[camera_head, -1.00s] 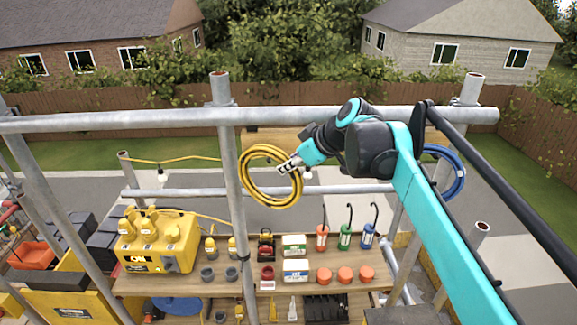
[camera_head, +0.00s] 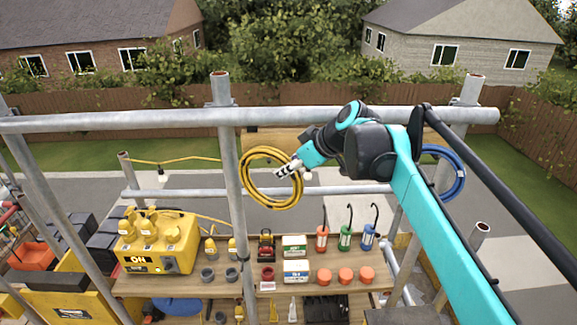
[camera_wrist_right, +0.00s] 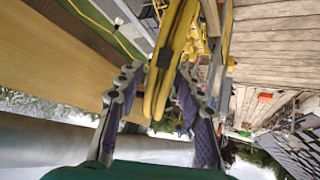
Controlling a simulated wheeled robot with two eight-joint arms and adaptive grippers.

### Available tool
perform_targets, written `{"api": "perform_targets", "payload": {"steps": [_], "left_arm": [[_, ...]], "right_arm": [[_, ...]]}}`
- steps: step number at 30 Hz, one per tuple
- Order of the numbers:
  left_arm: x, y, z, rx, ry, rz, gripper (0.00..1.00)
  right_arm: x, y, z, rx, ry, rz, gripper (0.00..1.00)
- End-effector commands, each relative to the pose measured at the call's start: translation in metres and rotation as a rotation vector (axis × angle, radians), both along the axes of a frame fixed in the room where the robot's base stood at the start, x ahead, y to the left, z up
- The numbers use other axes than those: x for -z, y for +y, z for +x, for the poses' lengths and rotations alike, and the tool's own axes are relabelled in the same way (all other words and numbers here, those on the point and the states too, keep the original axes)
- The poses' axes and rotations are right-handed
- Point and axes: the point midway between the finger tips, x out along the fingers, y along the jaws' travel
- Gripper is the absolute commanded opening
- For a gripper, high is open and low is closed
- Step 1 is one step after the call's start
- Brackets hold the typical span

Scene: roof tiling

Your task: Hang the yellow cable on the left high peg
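The yellow cable (camera_head: 253,198) is a coil of several loops, upright just right of the grey scaffold post in the head view. My right gripper (camera_head: 284,170) is at the right side of this coil, with its fingers around the loops. In the right wrist view the cable bundle (camera_wrist_right: 182,40), with a dark tie, runs between the two purple-padded fingers of my right gripper (camera_wrist_right: 156,78). My left gripper is out of view.
A horizontal scaffold tube (camera_head: 300,116) crosses above the coil, and a vertical post (camera_head: 233,180) stands just left of it. A blue cable coil (camera_head: 457,178) hangs at the right. A wooden bench (camera_head: 330,286) below carries boxes, bottles and a yellow power unit (camera_head: 160,242).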

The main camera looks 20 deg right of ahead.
Motion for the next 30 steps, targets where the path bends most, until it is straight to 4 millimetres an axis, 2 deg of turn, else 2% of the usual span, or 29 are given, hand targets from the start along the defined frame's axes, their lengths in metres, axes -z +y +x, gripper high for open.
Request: {"api": "perform_targets", "payload": {"steps": [13, 24, 30], "left_arm": [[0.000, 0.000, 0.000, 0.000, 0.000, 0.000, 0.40], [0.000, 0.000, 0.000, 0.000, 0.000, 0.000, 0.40], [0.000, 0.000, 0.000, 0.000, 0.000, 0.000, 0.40]], "right_arm": [[-0.005, -0.003, -0.005, 0.002, 0.001, 0.000, 0.43], [-0.057, -0.029, -0.052, 0.003, 0.000, 0.000, 0.43], [-0.078, -0.038, -0.071, 0.002, 0.000, 0.001, 0.43]]}}
